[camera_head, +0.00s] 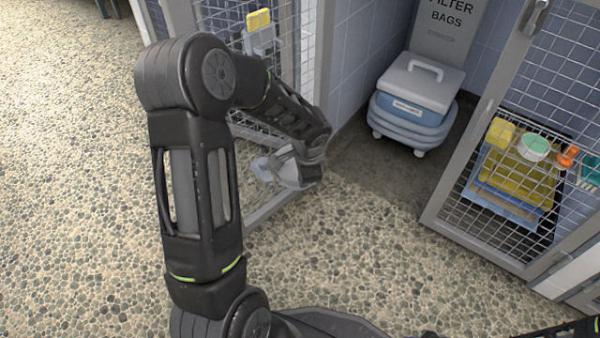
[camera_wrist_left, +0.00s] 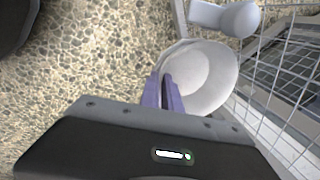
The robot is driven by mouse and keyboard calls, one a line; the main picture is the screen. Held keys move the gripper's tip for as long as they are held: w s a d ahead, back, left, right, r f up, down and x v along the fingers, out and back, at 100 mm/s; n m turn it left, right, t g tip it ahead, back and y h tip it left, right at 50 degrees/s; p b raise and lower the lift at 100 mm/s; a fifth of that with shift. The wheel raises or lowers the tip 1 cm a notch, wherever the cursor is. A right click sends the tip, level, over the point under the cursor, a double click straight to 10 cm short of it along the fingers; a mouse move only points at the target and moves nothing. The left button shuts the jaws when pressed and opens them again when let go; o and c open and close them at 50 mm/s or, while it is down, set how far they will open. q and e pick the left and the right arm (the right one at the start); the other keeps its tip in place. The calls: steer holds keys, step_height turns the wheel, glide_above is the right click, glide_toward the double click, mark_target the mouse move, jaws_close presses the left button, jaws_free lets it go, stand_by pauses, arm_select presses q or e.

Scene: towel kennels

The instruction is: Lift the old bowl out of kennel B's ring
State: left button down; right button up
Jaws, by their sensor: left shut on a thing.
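The bowl (camera_wrist_left: 212,80) is pale grey-white and round, and shows in the left wrist view with its hollow partly facing the camera. The purple fingers of my left gripper (camera_wrist_left: 168,92) are shut on its near rim. The bowl is beside a wire mesh panel (camera_wrist_left: 285,75). A rounded pale blue-grey piece (camera_wrist_left: 225,17) is just beyond it; I cannot tell whether this belongs to the ring. In the head view my left arm reaches down beside an open mesh door, and the wrist mostly hides the fingers. My right gripper is not in view.
A mesh door (camera_head: 475,130) stands at right, with yellow and blue folded cloths (camera_head: 515,180) behind it. A grey-lidded blue bin (camera_head: 415,95) stands in the recess. A yellow item (camera_head: 259,32) hangs on the mesh at upper left. The pebbled floor (camera_head: 370,270) is clear in front.

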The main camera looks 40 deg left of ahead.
arm_select(q)
steer(key=w+a+p+v, duration=0.1)
steer(key=p+v, duration=0.4)
steer(key=v, duration=0.4)
steer(key=shift+a+r, duration=0.3)
steer(key=shift+r, duration=0.3)
steer(key=shift+w, duration=0.15)
